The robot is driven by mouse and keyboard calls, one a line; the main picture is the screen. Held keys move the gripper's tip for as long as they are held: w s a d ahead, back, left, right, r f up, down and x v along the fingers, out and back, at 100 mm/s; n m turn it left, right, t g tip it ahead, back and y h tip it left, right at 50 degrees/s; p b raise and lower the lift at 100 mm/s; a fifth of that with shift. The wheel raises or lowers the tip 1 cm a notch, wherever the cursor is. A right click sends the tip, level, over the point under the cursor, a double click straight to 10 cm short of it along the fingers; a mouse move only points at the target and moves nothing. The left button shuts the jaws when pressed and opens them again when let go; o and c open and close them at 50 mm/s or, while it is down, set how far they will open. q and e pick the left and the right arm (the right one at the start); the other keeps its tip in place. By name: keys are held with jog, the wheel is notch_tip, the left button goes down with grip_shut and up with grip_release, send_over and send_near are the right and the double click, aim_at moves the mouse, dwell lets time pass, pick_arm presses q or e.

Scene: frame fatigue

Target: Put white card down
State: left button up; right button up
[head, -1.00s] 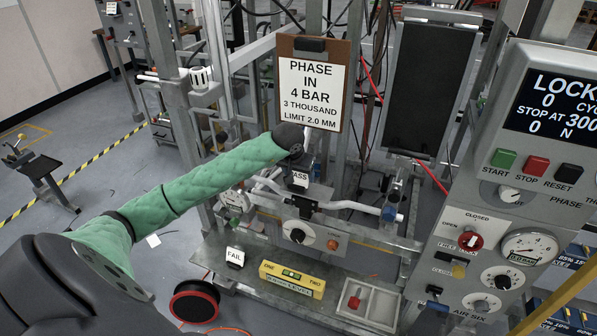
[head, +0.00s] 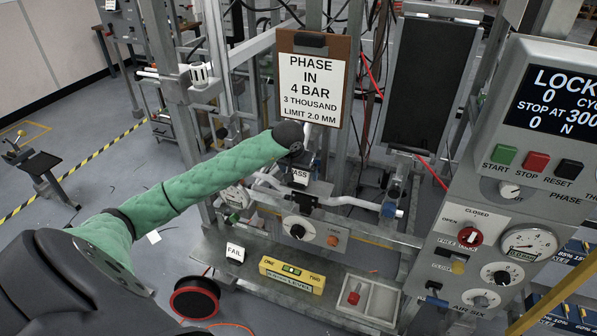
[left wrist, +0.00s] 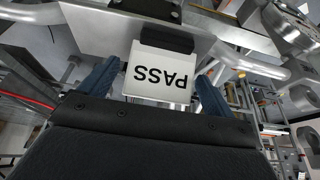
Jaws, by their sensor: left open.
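A white card reading PASS (head: 300,177) stands at a dark holder on the rig in the head view, just below the end of my left arm. It also shows in the left wrist view (left wrist: 158,78), upside down, with its edge at a black block (left wrist: 168,40). My left gripper (left wrist: 155,88) is open, with one blue finger on each side of the card and gaps visible. In the head view its fingers are mostly hidden behind the dark wrist. A second white card reading FAIL (head: 235,252) stands on the lower shelf. My right gripper is not in view.
A yellow level (head: 291,275) and a grey tray with a red-handled item (head: 366,298) sit on the metal shelf. A clipboard (head: 312,80) hangs above the card. The control panel (head: 500,220) stands at right.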

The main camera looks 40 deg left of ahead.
pick_arm(q)
jog(key=shift+r, duration=0.2)
jog(key=shift+r, duration=0.2)
jog(key=shift+s+r, duration=0.2)
jog(key=shift+r, duration=0.1)
jog(key=shift+s+d+r+b, duration=0.1)
jog(key=shift+s+r+b, duration=0.2)
jog(key=shift+r+b, duration=0.3)
jog(key=b+v, duration=0.3)
jog(key=v, duration=0.6)
jog(key=shift+r, duration=0.2)
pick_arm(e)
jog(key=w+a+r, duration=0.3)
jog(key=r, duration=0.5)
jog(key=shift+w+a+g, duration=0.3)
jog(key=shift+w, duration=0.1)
pick_arm(q)
jog(key=shift+s+d, duration=0.1)
